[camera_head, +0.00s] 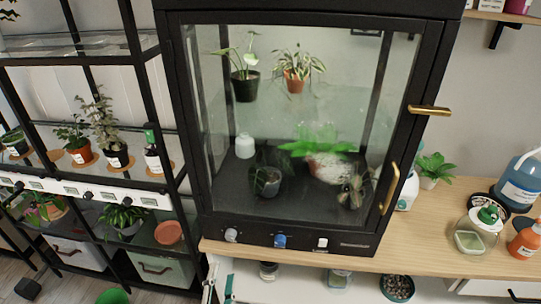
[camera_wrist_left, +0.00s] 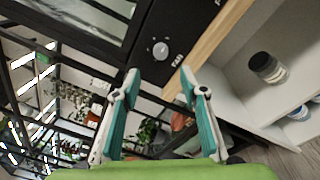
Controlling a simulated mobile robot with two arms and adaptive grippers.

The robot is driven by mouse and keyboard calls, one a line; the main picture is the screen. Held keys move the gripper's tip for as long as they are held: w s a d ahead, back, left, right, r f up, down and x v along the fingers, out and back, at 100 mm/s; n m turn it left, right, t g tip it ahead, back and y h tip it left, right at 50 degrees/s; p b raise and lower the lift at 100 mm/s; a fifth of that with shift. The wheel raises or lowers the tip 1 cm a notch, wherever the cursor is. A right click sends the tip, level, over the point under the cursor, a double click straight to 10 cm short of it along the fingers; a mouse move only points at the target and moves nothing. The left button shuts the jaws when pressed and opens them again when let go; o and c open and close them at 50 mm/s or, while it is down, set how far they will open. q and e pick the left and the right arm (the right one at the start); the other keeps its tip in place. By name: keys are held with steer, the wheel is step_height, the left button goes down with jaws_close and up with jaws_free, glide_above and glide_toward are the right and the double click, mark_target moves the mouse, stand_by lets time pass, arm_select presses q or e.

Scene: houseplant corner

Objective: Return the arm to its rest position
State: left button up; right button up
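My left gripper (camera_head: 219,289) shows only in part at the bottom edge of the head view, below the front left corner of the glass cabinet. In the left wrist view its two teal fingers (camera_wrist_left: 159,75) are spread apart with nothing between them, so it is open and empty. The cabinet's black lower front with a round knob (camera_wrist_left: 160,49) lies beyond the fingertips there. I cannot see my right gripper in either view.
The black-framed glass cabinet (camera_head: 290,240) stands on a wooden counter (camera_head: 430,262), its door closed. Open shelving lies below, holding a jar (camera_wrist_left: 268,68). A black plant rack (camera_head: 75,177) stands at left. Bottles (camera_head: 524,184) crowd the counter's right.

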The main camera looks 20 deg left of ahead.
arm_select(q)
steer(key=s+a+f+n+g, duration=0.1)
steer(key=s+f+n+g, duration=0.4)
steer(key=f, duration=0.5)
steer(key=s+a+f+n+g+h, duration=0.15)
steer(key=s+f+n, duration=0.25)
steer(key=f+n, duration=0.5)
steer(key=s+f+n+g, duration=0.4)
steer(key=s+f, duration=0.1)
steer(key=f, duration=0.7)
steer(key=s+d+f+n+g+h, duration=0.2)
steer(key=s+f+n, duration=0.4)
steer(key=s+n, duration=0.3)
steer(key=s+d+f+n+g+h, duration=0.2)
steer(key=s+d+f+n, duration=0.3)
steer(key=s+n, duration=0.5)
steer(key=f+n+g, duration=0.1)
steer(key=n, duration=0.3)
steer(key=shift+f+g, duration=0.35)
steer(key=shift+f, duration=0.05)
